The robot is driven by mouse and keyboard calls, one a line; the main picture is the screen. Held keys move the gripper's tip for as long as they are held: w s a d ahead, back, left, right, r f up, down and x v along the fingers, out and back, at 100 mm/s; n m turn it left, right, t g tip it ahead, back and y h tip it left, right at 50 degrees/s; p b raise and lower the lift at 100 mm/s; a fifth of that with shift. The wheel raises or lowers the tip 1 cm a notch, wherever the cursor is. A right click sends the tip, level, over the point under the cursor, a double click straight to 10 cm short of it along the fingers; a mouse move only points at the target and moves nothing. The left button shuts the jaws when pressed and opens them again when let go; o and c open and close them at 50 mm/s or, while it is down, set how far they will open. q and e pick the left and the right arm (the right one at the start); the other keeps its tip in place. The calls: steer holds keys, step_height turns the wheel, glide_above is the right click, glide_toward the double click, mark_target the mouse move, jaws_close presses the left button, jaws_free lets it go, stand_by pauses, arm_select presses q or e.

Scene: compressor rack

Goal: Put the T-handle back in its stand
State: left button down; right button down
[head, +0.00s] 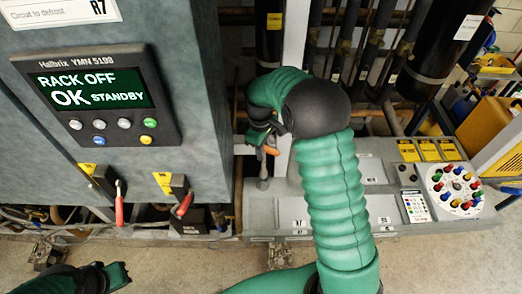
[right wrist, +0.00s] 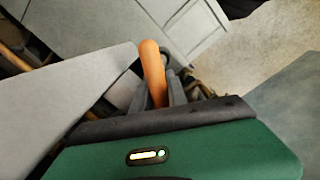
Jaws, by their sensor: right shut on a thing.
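The T-handle has an orange grip (head: 271,150) and a grey shaft (head: 263,172) pointing down. My right gripper (head: 262,143) is shut on it, just right of the control cabinet. In the right wrist view the orange bar (right wrist: 152,68) sticks out past the grey fingers (right wrist: 172,92). The shaft's lower end shows in front of the left end of the grey bench tray. I cannot tell whether it touches anything. I cannot make out the stand for certain. Part of my left arm's end (head: 90,281) shows at the bottom left, its fingers unclear.
The control cabinet (head: 190,75) stands close on the left, with two red-handled levers (head: 119,203) (head: 184,205) below its panel. The grey bench tray (head: 345,232) carries a round dial of coloured plugs (head: 456,189) at the right. Dark vertical pipes (head: 372,45) stand behind.

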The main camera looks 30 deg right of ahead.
mark_target(263, 171)
stand_by(0.4)
steer(key=shift+a+f+b, duration=0.2)
steer(key=shift+f+b, duration=0.8)
steer(key=shift+f, duration=0.85)
steer(key=shift+f+b, duration=0.75)
steer(key=shift+f, duration=1.1)
steer(key=c, duration=1.2)
jaws_free()
steer(key=shift+c, duration=0.2)
